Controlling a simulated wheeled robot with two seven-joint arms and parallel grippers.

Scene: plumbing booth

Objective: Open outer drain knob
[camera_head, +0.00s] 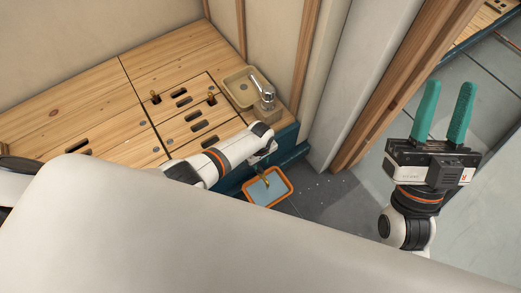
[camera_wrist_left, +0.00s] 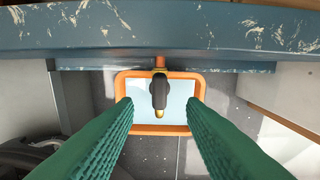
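The outer drain knob (camera_wrist_left: 159,90) is a dark handle on a brass fitting, below the blue-grey bench edge in the left wrist view. Brass parts of the drain (camera_head: 266,182) show small in the head view, above the orange tray. My left gripper (camera_wrist_left: 159,118) is open, its green fingers apart on either side of the knob, with gaps to it and nothing held. In the head view its fingers are largely hidden around the bench edge. My right gripper (camera_head: 443,112) is open and empty, raised at the right with fingers pointing up.
An orange-rimmed tray (camera_head: 248,190) with a pale blue inside stands on the grey floor under the drain. A wooden bench top (camera_head: 95,105) carries a small sink (camera_head: 236,90) with a metal tap (camera_head: 264,93). A wooden post (camera_head: 375,120) stands between the bench and my right gripper.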

